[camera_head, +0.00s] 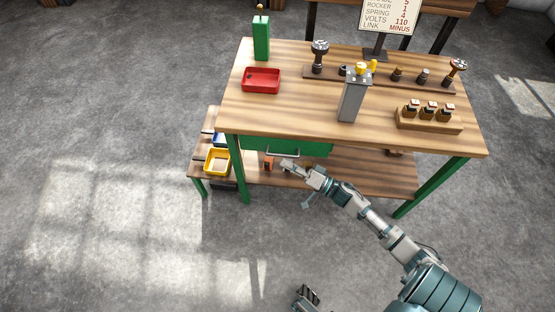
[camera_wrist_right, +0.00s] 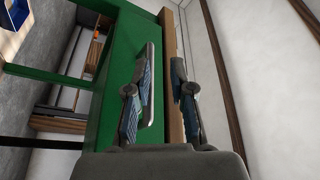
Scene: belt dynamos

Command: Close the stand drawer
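The stand drawer (camera_head: 316,149) shows as a green front below the front left edge of the workbench top, with a pale handle (camera_head: 283,154). How far it stands out is hard to tell from above. My right gripper (camera_head: 288,165) is just below and in front of the handle. In the right wrist view, its two fingers (camera_wrist_right: 160,88) are apart beside the green drawer front (camera_wrist_right: 122,65), and a grey bar, seemingly the handle, shows close to the left finger. Contact is unclear. My left gripper (camera_head: 308,296) is at the bottom edge, far from the bench; its opening is unclear.
The wooden bench top (camera_head: 290,115) carries a red tray (camera_head: 261,80), a green bottle-like block (camera_head: 261,38), a grey metal box (camera_head: 352,98) and a rack of small parts (camera_head: 430,118). A yellow bin (camera_head: 217,161) stands on the lower shelf at left. The floor in front is clear.

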